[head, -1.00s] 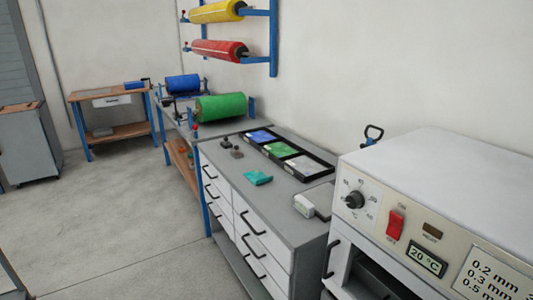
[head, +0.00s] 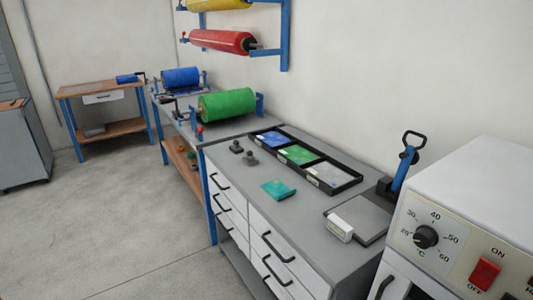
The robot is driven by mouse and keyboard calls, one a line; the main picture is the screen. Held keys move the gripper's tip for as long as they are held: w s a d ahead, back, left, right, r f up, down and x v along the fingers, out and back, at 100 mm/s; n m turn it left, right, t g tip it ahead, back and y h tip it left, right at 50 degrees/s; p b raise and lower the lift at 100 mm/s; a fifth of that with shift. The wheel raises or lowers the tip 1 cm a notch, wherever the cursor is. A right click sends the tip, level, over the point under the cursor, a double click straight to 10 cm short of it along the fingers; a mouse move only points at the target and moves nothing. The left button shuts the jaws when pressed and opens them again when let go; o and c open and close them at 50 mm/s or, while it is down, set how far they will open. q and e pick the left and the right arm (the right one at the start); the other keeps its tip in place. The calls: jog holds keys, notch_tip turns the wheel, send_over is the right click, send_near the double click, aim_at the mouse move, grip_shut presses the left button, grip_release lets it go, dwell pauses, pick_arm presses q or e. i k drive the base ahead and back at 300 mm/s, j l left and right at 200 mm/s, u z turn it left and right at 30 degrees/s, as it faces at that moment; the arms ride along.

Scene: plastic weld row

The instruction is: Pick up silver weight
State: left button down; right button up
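Two small grey knobbed pieces that look like weights stand on the grey top of the drawer cabinet (head: 308,222). One weight (head: 236,147) is at the back left. The other weight (head: 250,158) is just in front and to its right. Both look dark grey at this distance, and I cannot tell which is the silver one. Neither of my grippers shows in the head view.
A black tray (head: 349,185) holds blue, green and grey sheets. A teal piece (head: 278,190), a scale-like device (head: 357,221) and a blue-handled press (head: 403,170) share the top. An oven (head: 470,230) stands at right. The floor (head: 110,220) at left is clear.

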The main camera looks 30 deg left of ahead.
aim_at(249, 160)
jog(key=i+j+z, duration=0.1)
jog(key=j, duration=0.5)
jog(key=i+j+z, duration=0.1)
jog(key=j, duration=0.5)
jog(key=i+j+z, duration=0.1)
jog(key=i+j, duration=0.15)
jog(key=j, duration=0.35)
jog(key=i+j, duration=0.1)
jog(key=j, duration=0.55)
jog(key=i+j+z, duration=0.15)
jog(key=j, duration=0.45)
